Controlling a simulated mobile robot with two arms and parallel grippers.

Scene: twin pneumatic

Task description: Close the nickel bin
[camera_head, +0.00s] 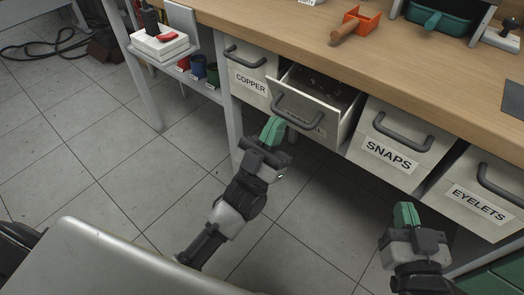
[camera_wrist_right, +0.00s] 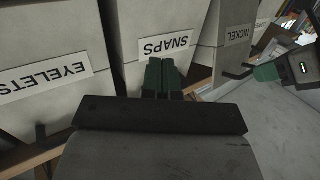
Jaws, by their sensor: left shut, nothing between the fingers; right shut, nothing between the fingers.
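The nickel bin (camera_head: 336,118) is pulled out from under the workbench, with its top open and small dark contents showing inside. My right gripper (camera_head: 404,214) is shut and empty, low in front of the snaps bin (camera_head: 383,163). Its fingers (camera_wrist_right: 162,78) point toward the SNAPS label in the wrist view.
The copper bin (camera_head: 250,84) on the left and the eyelets bin (camera_head: 478,205) on the right look pushed in. The wooden benchtop (camera_head: 415,70) carries an orange scoop-like item (camera_head: 356,24) and a green tray (camera_head: 440,20). The tiled floor before the bins is clear.

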